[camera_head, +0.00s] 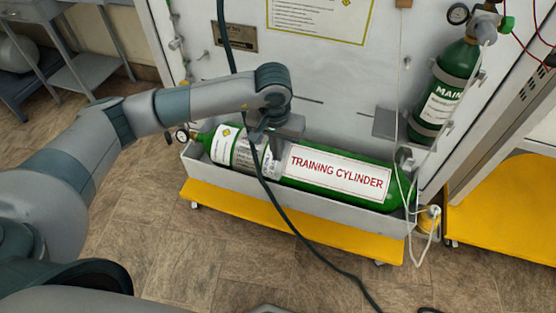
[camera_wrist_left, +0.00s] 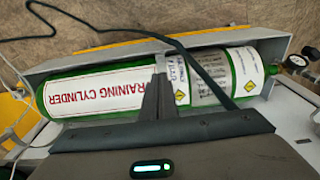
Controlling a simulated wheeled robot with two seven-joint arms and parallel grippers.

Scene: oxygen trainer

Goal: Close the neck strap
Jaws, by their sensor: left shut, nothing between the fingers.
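The green training cylinder (camera_head: 400,193) lies in a grey open-topped cradle (camera_head: 300,203), its gauge end (camera_head: 183,136) at the left. A greyish band (camera_head: 241,155) crosses the cylinder between its white labels; it also shows in the left wrist view (camera_wrist_left: 207,75). I cannot tell whether this band is the neck strap, nor whether it is fastened. My left gripper (camera_head: 277,150) is shut and empty, pointing down over the cylinder's middle; its fingers (camera_wrist_left: 157,97) show against the cylinder in the left wrist view. I cannot tell whether they touch it. My right gripper is not in view.
A dark hose (camera_head: 258,168) hangs across the cylinder close to my left gripper. A green MAIN cylinder (camera_head: 457,62) stands at the right by a grey plate (camera_head: 390,126). A pale cord (camera_head: 404,65) hangs near the cradle's right end. Yellow platforms (camera_head: 340,238) lie low; floor in front is mostly clear.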

